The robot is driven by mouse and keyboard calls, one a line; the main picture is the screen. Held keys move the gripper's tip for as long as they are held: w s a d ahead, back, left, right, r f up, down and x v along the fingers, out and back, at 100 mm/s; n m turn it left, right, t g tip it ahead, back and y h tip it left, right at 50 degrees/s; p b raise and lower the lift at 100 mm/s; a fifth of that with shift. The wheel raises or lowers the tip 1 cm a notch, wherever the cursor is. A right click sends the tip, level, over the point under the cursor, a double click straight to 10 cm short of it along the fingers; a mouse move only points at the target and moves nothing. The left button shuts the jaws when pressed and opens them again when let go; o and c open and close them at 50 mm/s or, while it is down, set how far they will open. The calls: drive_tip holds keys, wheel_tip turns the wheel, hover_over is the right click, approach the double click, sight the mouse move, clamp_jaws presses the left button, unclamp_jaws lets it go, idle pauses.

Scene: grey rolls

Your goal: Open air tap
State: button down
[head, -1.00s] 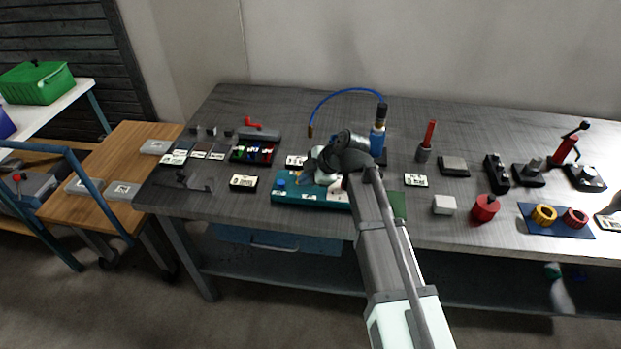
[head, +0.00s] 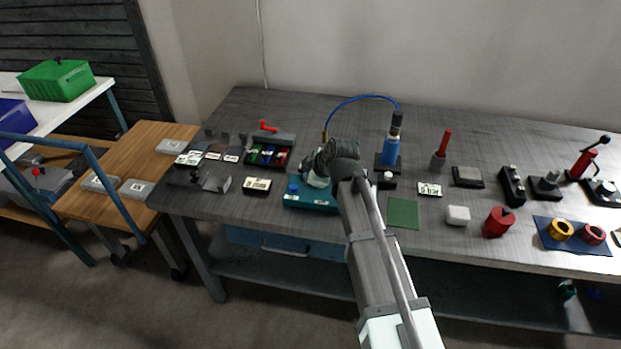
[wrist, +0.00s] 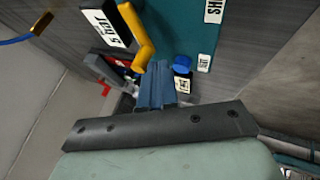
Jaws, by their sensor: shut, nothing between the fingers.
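A yellow bent lever (wrist: 138,40) shows in the wrist view beside a teal board (wrist: 190,22); it looks like the tap handle, though I cannot be sure. A blue knob (wrist: 182,63) sits near the board's edge. My gripper (wrist: 158,72) is shut and empty, its blue fingers just below the lever and left of the knob; I cannot tell whether they touch the lever. In the head view my arm covers part of the teal board (head: 312,205) and hides the lever and fingertips. The blue knob (head: 293,185) shows on the board's left.
A blue bottle-like unit (head: 391,150) stands behind my wrist, with a blue hose (head: 360,97) arching left. A black tray (head: 267,157) of coloured parts and a red lever (head: 268,126) lie at the back left. A green mat (head: 403,213) is flat and bare right of my arm.

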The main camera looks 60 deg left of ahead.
drive_tip(key=shift+a, duration=0.2)
drive_tip(key=shift+d, duration=0.1)
idle(0.5)
